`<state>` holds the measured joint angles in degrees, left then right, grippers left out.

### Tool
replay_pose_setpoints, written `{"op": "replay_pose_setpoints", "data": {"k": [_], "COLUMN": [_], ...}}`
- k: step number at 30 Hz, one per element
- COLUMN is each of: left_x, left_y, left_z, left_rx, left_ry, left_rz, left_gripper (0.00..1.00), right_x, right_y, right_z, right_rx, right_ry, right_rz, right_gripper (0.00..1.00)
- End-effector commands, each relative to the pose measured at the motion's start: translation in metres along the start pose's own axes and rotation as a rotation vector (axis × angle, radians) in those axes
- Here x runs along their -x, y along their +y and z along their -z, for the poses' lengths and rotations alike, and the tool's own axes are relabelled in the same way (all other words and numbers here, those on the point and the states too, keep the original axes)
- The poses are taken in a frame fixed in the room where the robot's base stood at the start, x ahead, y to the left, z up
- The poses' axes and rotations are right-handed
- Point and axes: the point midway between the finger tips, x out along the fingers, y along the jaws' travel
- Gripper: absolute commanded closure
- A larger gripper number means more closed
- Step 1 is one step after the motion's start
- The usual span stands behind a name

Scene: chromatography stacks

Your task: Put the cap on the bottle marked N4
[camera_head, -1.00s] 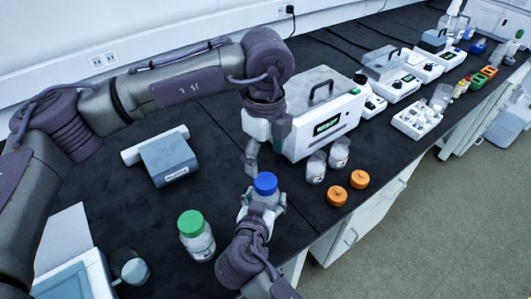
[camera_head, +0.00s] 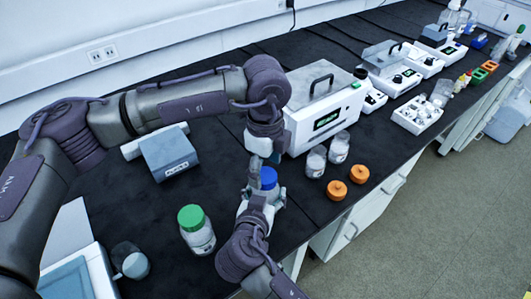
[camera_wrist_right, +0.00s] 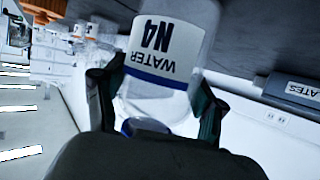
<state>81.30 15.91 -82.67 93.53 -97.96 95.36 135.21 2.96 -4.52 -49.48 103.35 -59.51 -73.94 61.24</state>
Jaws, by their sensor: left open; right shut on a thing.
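The bottle marked WATER N4 (camera_wrist_right: 160,45) appears upside down in the right wrist view. My right gripper (camera_wrist_right: 155,105) is shut around it, with a finger on each side. In the head view my right gripper (camera_head: 262,196) holds it near the bench's front edge, mostly hiding it. A blue cap (camera_head: 268,178) sits at the bottle's top; blue also shows at that end in the wrist view. I cannot tell whether it is screwed tight. My left gripper (camera_head: 264,153) is open, pointing down just above the cap; contact is unclear.
A green-capped bottle (camera_head: 197,232) stands left of the right gripper. Two clear bottles (camera_head: 316,161) (camera_head: 339,147) and two orange caps (camera_head: 337,190) (camera_head: 359,174) are to the right. A white instrument (camera_head: 325,115) stands behind. A grey box (camera_head: 168,152) is at left.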

Motion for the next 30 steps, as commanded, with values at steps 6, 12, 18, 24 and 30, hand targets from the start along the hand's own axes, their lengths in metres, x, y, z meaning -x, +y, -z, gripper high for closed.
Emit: {"op": "replay_pose_setpoints", "data": {"k": [6, 12, 18, 24, 30], "left_x": [-0.022, -0.025, -0.025, -0.025, -0.025], "left_y": [0.000, 0.000, 0.000, 0.000, 0.000], "left_z": [0.000, 0.000, 0.000, 0.000, 0.000], "left_rx": [0.000, 0.000, 0.000, 0.000, -0.008], "left_ry": [0.001, 0.000, 0.000, 0.000, 0.000], "left_rz": [0.000, 0.001, 0.000, 0.000, 0.000], "left_gripper": [0.27, 0.27, 0.35, 0.69, 0.89], "right_x": [0.000, 0.000, 0.000, 0.000, 0.000], "right_y": [0.000, 0.000, 0.000, 0.000, 0.000], "right_z": [0.000, 0.000, 0.000, 0.000, 0.000], "right_rx": [0.000, 0.000, 0.000, 0.000, 0.000], "right_ry": [0.000, 0.000, 0.000, 0.000, 0.000], "right_rz": [0.000, 0.000, 0.000, 0.000, 0.000], "right_gripper": [1.00, 1.00, 1.00, 1.00, 1.00]}}
